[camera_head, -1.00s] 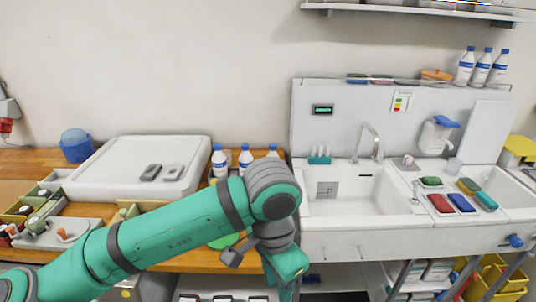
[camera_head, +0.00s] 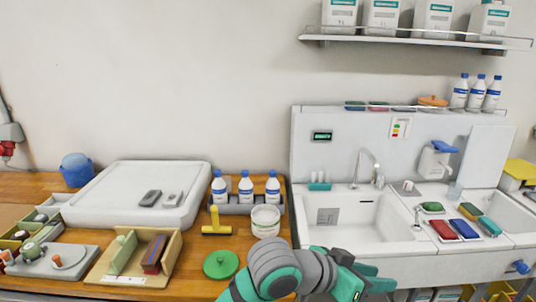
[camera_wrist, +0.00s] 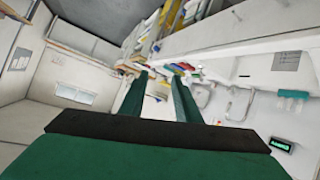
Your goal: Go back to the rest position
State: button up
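My gripper (camera_head: 372,282) is at the bottom of the head view, low in front of the sink (camera_head: 352,215). In the wrist view its two green fingers (camera_wrist: 163,100) stand apart with nothing between them. That view is tilted and looks past the fingers along the sink unit and the room. My bent arm covers part of the counter's front edge and the sink unit's front.
The wooden counter (camera_head: 195,258) holds a white board (camera_head: 140,190), a white tub (camera_head: 265,222), a green lid (camera_head: 221,264), a yellow tool (camera_head: 215,224), a wooden holder (camera_head: 130,270) and several bottles (camera_head: 245,187). Colored sponges (camera_head: 464,229) lie right of the basin.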

jog(key=w+a+f+n+t, duration=0.4)
jog(key=w+f+n+t, duration=0.1)
jog(key=n+t, duration=0.75)
jog(key=s+a+f+n+t+y, duration=0.1)
jog(key=s+a+f+n+y, duration=0.2)
jog(key=f, duration=0.4)
jog(key=s+a+f+n+t+y, duration=0.1)
jog(key=s+a+f+n+y, duration=0.1)
jog(key=s+a+f+y, duration=0.4)
jog(key=s+a+f+m+g+y, duration=0.1)
jog(key=s+a+f+m, duration=0.1)
jog(key=s, duration=0.6)
jog(key=s+a+f+m+y, duration=0.1)
jog(key=s+a+f, duration=0.3)
jog(key=s, duration=0.5)
jog(key=s+a+f+m+g, duration=0.1)
jog(key=s+a+f+m, duration=0.2)
jog(key=s, duration=0.6)
jog(key=shift+f+g+y, duration=0.35)
jog(key=shift+f+y, duration=0.05)
jog(key=shift+f, duration=0.35)
